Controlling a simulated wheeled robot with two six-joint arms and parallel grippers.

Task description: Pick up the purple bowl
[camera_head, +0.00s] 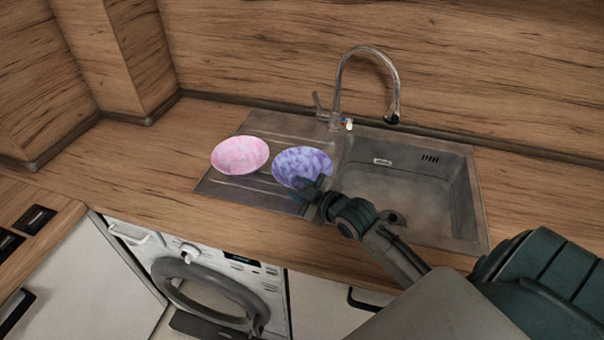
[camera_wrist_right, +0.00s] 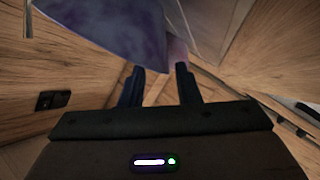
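The purple bowl (camera_head: 302,163) sits on the sink's drainboard, right of a pink bowl. My right gripper (camera_head: 305,193) is at the bowl's near rim in the head view, covering a small part of it. In the right wrist view the purple bowl (camera_wrist_right: 110,28) fills the upper left, its edge close to the fingertips. The two fingers of my right gripper (camera_wrist_right: 160,80) stand apart with a clear gap between them. I cannot tell whether a finger touches the bowl. My left gripper is not in view.
The pink bowl (camera_head: 240,155) stands close to the purple bowl's left side. The sink basin (camera_head: 400,192) is to the right, with a curved faucet (camera_head: 370,52) behind. Wooden counter (camera_head: 150,170) is free at left. A washing machine (camera_head: 205,285) is below the counter.

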